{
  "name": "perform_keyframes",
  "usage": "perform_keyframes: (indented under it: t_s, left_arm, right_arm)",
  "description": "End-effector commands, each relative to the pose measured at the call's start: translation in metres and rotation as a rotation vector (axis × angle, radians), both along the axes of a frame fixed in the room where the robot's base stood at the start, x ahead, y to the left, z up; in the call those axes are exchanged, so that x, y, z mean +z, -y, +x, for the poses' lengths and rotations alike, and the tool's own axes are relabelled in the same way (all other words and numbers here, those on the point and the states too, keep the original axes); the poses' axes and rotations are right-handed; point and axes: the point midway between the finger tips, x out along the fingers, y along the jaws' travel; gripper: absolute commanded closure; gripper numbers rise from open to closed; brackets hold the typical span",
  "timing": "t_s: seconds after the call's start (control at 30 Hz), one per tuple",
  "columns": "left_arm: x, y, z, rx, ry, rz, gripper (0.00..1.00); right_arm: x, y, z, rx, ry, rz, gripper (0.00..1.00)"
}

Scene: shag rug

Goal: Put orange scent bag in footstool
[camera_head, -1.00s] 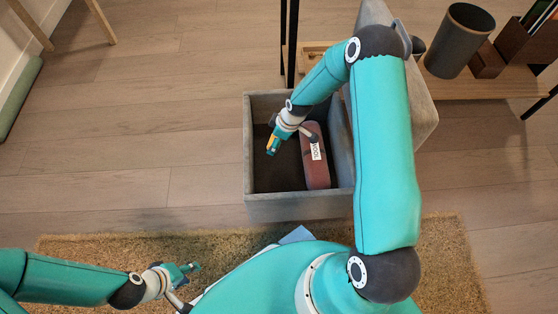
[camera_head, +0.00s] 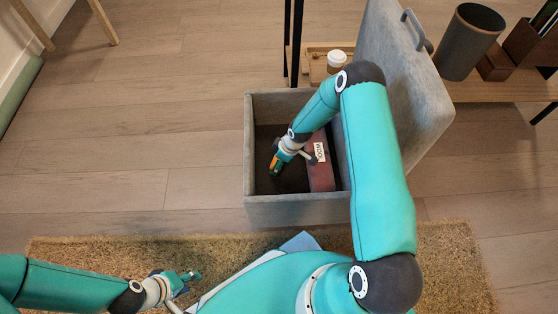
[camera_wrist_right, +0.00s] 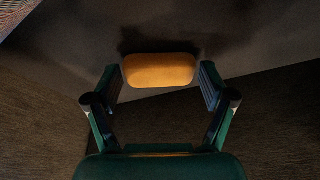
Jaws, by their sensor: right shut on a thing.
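The grey footstool (camera_head: 298,209) is an open box with its lid (camera_head: 430,85) raised on the right side. My right gripper (camera_head: 275,168) reaches down inside the box, over its dark floor. In the right wrist view the orange scent bag (camera_wrist_right: 158,70) sits between the two fingers of my right gripper (camera_wrist_right: 160,85), which is shut on it. In the head view only a small orange patch shows at the fingertips. My left gripper (camera_head: 191,276) is low at the left, above the rug, far from the footstool; its fingers are too small to read.
A dark red case with a white label (camera_head: 320,172) lies inside the footstool, right of my right gripper. Behind stands a low shelf with a paper cup (camera_head: 336,61) and a dark grey bin (camera_head: 466,42). A shag rug (camera_head: 90,246) lies in front. Floor left of the footstool is clear.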

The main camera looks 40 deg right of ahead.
Motion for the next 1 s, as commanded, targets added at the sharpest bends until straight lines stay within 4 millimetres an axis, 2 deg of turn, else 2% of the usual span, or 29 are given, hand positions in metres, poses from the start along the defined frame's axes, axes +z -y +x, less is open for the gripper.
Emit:
perform_keyframes:
  t_s: [0.27,0.3,0.4,0.77,0.87,1.0]
  left_arm:
    - [-0.005,0.000,0.000,0.000,0.000,0.000,0.60]
    - [-0.003,0.000,0.000,0.000,0.000,0.000,0.60]
    - [-0.003,0.000,0.000,0.000,0.000,0.000,0.60]
    - [-0.001,0.000,0.000,0.000,0.000,0.000,0.60]
    - [0.004,0.000,0.000,0.000,0.000,0.000,0.60]
    - [0.015,0.000,0.000,0.000,0.000,0.000,0.60]
  right_arm:
    - [-0.005,0.000,0.000,0.001,0.000,0.000,0.47]
    - [-0.003,0.000,0.000,0.001,0.000,0.000,0.13]
    - [-0.003,-0.001,0.000,0.001,0.000,0.001,0.00]
    - [-0.001,-0.001,0.001,0.002,0.000,0.000,0.00]
    - [0.006,-0.001,0.000,0.002,0.000,0.000,0.00]
    - [0.026,0.003,-0.004,0.002,0.001,-0.001,0.00]
